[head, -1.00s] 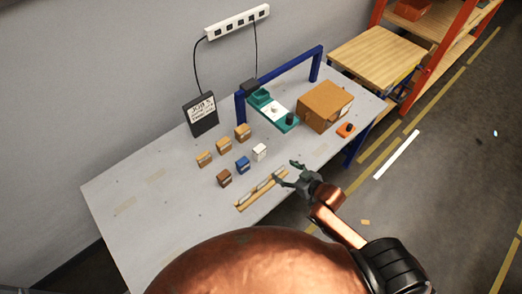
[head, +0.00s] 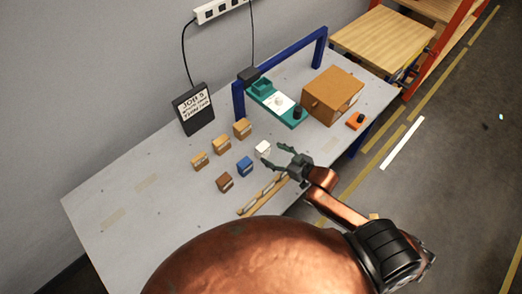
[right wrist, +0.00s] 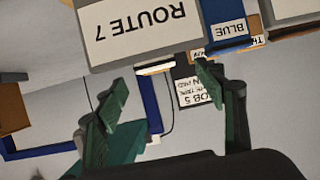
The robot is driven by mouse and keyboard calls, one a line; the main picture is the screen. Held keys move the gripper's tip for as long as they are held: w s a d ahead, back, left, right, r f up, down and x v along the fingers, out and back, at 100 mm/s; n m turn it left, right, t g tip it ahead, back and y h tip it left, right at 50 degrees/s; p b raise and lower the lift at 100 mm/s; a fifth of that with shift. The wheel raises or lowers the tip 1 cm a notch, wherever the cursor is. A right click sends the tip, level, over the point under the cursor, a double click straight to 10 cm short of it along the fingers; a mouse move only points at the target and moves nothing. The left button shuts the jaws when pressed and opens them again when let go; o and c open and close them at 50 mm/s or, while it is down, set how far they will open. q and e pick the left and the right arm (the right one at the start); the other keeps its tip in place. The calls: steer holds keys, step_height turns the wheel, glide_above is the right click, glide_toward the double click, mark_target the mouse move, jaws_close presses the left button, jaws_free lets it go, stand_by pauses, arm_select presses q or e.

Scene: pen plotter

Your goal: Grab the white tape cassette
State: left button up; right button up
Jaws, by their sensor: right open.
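The white tape cassette (head: 263,148) is a small white block on the grey table, at the right end of the cassette group. In the right wrist view a large pale block (right wrist: 135,32) labelled "ROUTE 7" fills the top; it looks like this cassette up close, label inverted. My right gripper (head: 275,154) is open and empty, just right of the cassette, fingers pointing toward it. In the right wrist view both green fingers (right wrist: 162,84) are spread with the block beyond their tips. Contact cannot be told. My left gripper is out of view.
A blue cassette (head: 245,166), a dark brown one (head: 224,182) and several tan ones (head: 221,145) stand nearby. A wooden rack (head: 263,196) lies in front. The teal plotter (head: 277,102), cardboard box (head: 333,94) and job sign (head: 193,109) stand behind. The table's left is clear.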

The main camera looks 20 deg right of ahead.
mark_target(263, 146)
steer(key=x, duration=0.7)
steer(key=shift+w+d+r, duration=0.25)
steer(key=shift+w, duration=0.1)
steer(key=shift+c, duration=0.2)
steer(key=c, duration=1.3)
steer(key=shift+r, duration=0.1)
